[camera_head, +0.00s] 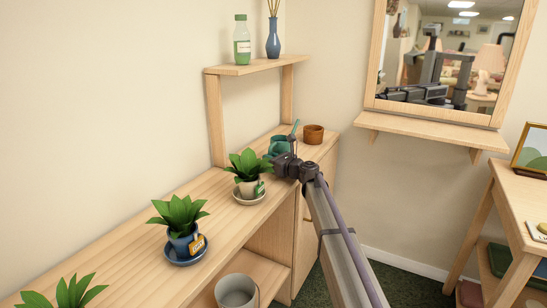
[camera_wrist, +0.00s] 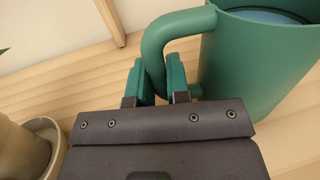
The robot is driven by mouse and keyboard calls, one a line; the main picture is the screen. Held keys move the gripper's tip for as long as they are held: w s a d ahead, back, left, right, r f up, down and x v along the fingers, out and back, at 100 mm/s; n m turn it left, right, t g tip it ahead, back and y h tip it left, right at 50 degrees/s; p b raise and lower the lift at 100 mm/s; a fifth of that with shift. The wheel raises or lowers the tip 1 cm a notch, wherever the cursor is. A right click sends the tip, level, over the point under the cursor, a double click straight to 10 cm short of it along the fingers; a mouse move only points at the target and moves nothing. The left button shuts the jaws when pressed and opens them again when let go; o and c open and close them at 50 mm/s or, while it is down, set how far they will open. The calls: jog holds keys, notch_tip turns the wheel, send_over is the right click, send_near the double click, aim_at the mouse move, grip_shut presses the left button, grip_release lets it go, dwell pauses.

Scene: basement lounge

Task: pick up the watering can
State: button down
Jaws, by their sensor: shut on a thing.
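The green watering can (camera_head: 280,145) stands on the wooden cabinet top near its far end, partly hidden behind my gripper in the head view. In the wrist view its body (camera_wrist: 255,65) fills the upper right, with a bluish inside below the rim. My gripper (camera_wrist: 160,80) is shut on the can's curved green handle, with a finger on each side of it. In the head view my gripper (camera_head: 283,160) reaches in from the lower right. Whether the can's base touches the wood cannot be told.
A potted plant on a saucer (camera_head: 249,198) stands close to my gripper's left. A brown pot (camera_head: 313,134) is just behind the can. A raised shelf (camera_head: 252,67) holds a green bottle (camera_head: 242,42) and blue vase (camera_head: 273,40). Another plant in a blue pot (camera_head: 182,244) stands nearer.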

notch_tip(320, 180, up, 10)
jog(key=p, duration=0.9)
jog(key=shift+f, duration=0.2)
jog(key=c, duration=1.6)
grip_release()
grip_shut()
